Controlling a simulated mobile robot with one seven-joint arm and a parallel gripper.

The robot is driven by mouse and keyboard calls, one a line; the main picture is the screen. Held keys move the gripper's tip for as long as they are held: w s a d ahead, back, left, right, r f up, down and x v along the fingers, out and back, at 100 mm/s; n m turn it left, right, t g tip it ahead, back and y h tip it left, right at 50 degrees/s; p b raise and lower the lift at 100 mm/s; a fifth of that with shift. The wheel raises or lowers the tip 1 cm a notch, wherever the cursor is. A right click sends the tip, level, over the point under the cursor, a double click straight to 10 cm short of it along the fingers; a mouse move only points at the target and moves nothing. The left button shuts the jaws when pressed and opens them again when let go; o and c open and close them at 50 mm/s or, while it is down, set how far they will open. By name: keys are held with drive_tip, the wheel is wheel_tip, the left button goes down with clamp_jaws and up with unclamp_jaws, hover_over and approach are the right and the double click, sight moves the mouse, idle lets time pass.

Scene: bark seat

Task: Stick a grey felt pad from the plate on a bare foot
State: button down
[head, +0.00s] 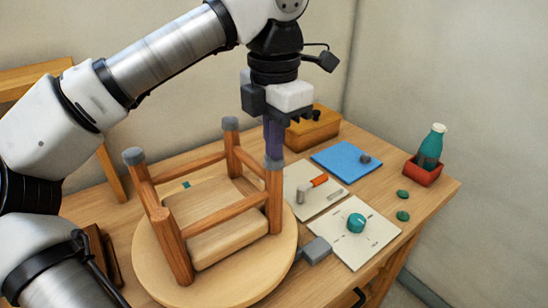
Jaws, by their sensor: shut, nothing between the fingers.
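A wooden stool (211,205) stands upside down on a round wooden disc, legs up. Grey pads cap its left foot (133,156), its back foot (230,123) and its right foot (274,163). The front foot (158,214) shows bare wood. One grey pad (365,158) lies on the blue plate (338,163) at the right. My gripper (273,152) points down with its fingers shut and empty, directly above the padded right foot. I cannot tell whether the fingertips touch that pad.
The round disc (280,262) has a grey block (317,250) at its right edge. Two pale cards carry an orange-handled tool (318,181) and a teal knob (356,222). Two green pads (402,215), a bottle (431,145) in a red tray and a wooden box (313,130) stand around.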

drive_tip(key=shift+f, duration=0.1)
wheel_tip(320, 180, up, 6)
drive_tip(key=p, duration=0.5)
idle(0.5)
